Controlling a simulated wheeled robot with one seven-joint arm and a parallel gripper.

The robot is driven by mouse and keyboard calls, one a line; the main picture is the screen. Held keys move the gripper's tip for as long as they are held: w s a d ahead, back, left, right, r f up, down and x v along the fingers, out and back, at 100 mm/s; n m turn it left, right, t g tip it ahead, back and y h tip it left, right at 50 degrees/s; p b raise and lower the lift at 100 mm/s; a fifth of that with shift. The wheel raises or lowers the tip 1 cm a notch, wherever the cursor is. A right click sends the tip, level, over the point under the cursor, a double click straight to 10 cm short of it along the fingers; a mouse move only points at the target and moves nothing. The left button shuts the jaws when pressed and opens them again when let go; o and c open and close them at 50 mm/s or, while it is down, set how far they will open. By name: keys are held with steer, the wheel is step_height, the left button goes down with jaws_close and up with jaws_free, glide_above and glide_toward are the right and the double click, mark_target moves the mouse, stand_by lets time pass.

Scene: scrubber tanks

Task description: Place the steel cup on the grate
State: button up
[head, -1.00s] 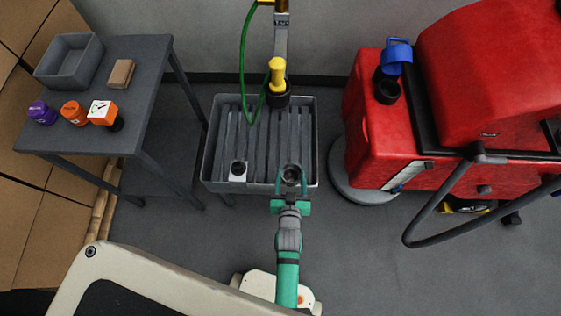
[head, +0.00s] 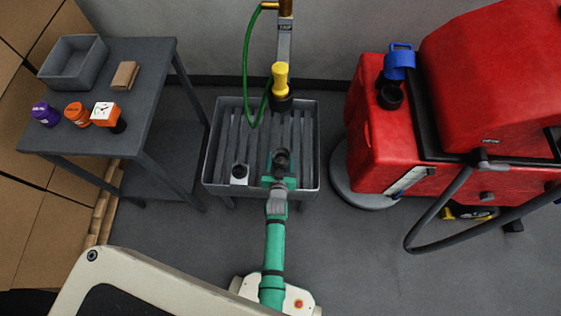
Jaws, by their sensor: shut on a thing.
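The grate (head: 304,130) is a set of grey slats across a grey basin in the middle of the head view. My green gripper (head: 280,171) is over the front part of the grate, right of its middle. It is shut on the steel cup (head: 281,157), a small dark grey cup that looks roughly upright. The cup's lower part is hidden by the jaws. I cannot tell whether the cup touches the slats or is held just above them.
A white square with a dark round piece (head: 240,171) sits at the grate's front left. A yellow-handled fitting (head: 280,78) and green hose (head: 245,75) hang over the back. A grey table (head: 145,85) stands left, a red scrubber (head: 375,130) right. Middle slats are clear.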

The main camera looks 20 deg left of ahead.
mark_target(281, 158)
steer(key=shift+a+f, duration=0.2)
steer(key=shift+f, duration=1.55)
steer(key=o, duration=1)
steer(key=shift+d+f, duration=0.1)
steer(key=shift+d, duration=0.05)
